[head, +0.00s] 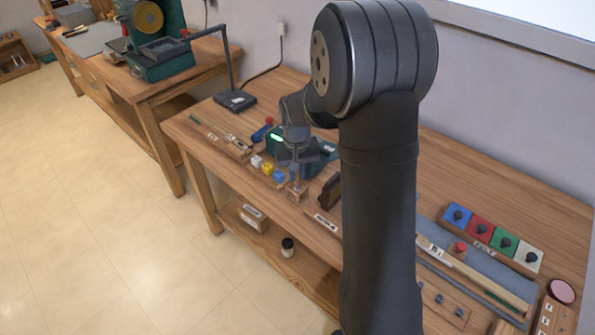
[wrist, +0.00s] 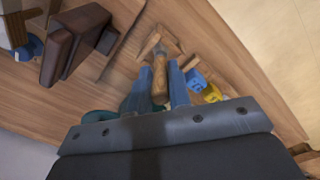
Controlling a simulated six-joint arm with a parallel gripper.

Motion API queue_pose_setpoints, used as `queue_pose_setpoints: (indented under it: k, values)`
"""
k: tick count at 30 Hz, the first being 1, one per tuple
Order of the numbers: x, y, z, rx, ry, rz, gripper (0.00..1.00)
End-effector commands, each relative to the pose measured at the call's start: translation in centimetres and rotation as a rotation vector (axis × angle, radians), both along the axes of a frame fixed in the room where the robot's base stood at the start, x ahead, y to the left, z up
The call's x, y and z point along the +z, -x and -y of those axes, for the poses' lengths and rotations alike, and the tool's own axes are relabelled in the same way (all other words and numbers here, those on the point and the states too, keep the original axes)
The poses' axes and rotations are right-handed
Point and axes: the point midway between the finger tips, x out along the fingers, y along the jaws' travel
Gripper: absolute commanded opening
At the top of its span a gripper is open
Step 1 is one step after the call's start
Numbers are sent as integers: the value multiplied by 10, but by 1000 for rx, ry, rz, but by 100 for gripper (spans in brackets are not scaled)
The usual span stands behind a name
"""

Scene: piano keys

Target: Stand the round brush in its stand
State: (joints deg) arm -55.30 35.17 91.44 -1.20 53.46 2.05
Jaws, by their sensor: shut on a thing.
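My gripper (head: 297,172) is over the front part of the bench in the head view. In the wrist view, the two blue-grey fingers of my gripper (wrist: 158,88) are shut on the round brush (wrist: 160,74), seen as a tan wooden handle between them. A small wooden stand (head: 297,193) is directly below the gripper in the head view. In the wrist view the stand (wrist: 154,42) shows just past the brush's far end. The brush lines up with it, but I cannot tell whether they touch or whether the brush is inside.
Yellow and blue blocks (head: 267,169) sit close to the left of the stand. They also show in the wrist view (wrist: 196,80). A dark brown upright piece (head: 330,192) stands close on the right. A green box (head: 310,160) is behind. The bench's front edge is near.

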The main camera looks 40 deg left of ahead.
Motion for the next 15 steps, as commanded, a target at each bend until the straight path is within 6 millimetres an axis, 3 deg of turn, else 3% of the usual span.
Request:
queue_pose_setpoints:
  k: [15]
  values:
    - [-7,0,0,0,1,-1,0]
